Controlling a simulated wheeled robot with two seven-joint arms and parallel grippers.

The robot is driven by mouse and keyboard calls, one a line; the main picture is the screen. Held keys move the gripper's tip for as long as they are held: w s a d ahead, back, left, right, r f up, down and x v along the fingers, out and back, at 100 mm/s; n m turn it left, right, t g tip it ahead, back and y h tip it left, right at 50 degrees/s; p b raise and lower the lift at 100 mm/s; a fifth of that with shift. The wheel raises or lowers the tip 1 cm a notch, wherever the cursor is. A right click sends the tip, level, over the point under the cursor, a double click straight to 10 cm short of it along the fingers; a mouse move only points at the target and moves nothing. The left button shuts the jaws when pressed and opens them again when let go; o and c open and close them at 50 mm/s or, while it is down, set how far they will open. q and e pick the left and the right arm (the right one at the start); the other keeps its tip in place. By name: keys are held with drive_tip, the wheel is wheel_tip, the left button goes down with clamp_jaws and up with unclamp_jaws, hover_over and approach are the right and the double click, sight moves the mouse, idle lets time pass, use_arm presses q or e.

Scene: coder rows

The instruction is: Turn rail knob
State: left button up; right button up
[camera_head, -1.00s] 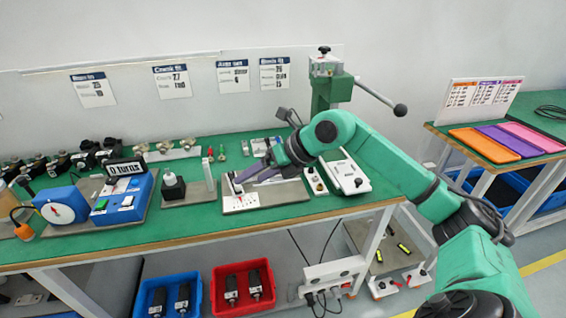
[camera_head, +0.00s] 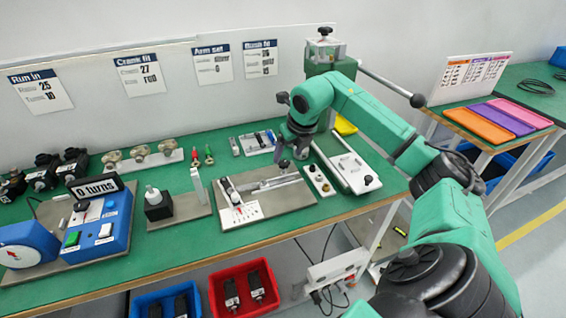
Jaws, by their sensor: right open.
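The rail fixture is a grey base plate (camera_head: 292,202) on the green bench, with a slim metal rail (camera_head: 268,185) along it and a white block with a printed scale (camera_head: 240,214) at its left front. My right gripper (camera_head: 285,160) points down over the back right end of the rail. It is open. A small dark round part, perhaps the rail knob, shows right under the fingertips; I cannot tell whether they touch it. The gripper partly hides this end of the fixture. My left gripper is not in view.
A white plate with a dark knob (camera_head: 347,163) and a small white button box (camera_head: 319,180) stand close on the right. A black block with a white top (camera_head: 158,203) and a blue counter reading "0 turns" (camera_head: 100,222) stand left. A green press (camera_head: 330,70) rises behind.

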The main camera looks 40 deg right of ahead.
sight(285, 162)
drive_tip(key=x, duration=0.7)
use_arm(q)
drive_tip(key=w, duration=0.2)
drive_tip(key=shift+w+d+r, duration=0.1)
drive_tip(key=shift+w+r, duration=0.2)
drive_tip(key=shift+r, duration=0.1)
use_arm(e)
clamp_jaws()
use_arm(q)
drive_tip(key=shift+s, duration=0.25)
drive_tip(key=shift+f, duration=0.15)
use_arm(e)
drive_tip(key=shift+n, duration=0.3)
drive_tip(key=shift+n+y, duration=0.6)
drive_tip(key=shift+n, duration=0.6)
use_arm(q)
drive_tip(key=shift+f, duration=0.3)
use_arm(e)
drive_tip(key=n+y, duration=0.1)
drive_tip(key=n, duration=0.3)
drive_tip(key=shift+r+n+g+y, duration=0.1)
drive_tip(key=shift+n+g+y, duration=0.2)
drive_tip(key=shift+n+y, duration=0.1)
